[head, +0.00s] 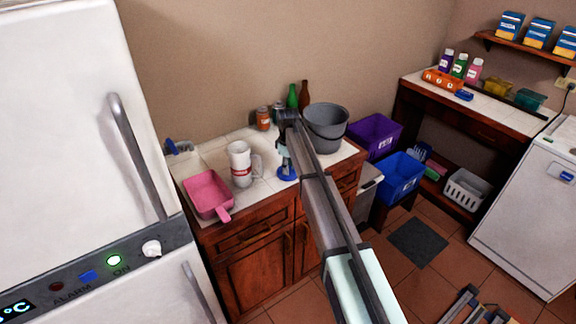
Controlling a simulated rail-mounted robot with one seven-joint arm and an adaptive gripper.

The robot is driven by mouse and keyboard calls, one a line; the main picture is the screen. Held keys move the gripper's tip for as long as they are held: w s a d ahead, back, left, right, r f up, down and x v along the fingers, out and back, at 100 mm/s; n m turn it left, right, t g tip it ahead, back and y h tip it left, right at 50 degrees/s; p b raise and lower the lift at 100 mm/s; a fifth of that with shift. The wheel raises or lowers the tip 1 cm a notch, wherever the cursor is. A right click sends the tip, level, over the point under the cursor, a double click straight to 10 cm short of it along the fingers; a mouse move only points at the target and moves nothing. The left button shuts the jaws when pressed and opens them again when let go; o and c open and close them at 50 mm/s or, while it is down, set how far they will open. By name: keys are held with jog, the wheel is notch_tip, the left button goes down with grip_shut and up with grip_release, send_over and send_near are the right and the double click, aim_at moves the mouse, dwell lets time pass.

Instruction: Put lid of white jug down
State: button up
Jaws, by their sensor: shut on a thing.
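The white jug (240,167) with a red band and a handle on its right side stands upright on the tiled counter, and no blue cover shows on its top. My gripper (286,164) is just right of the jug and points down. It is shut on a round blue lid (287,174) at its fingertips. The lid appears low over the counter; I cannot tell whether it touches the tiles. My arm hides part of the counter behind it.
A pink dustpan-like tray (208,195) lies left of the jug. A grey bucket (325,130), an orange can (263,119), a green bottle (292,97) and a brown bottle (304,95) stand behind. Bare tiles (262,190) show between jug and lid.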

jog(key=shift+f, duration=0.2)
jog(key=o, duration=0.9)
jog(key=shift+r, duration=0.1)
notch_tip(320, 180, up, 12)
jog(key=b, duration=0.4)
jog(key=shift+r, duration=0.1)
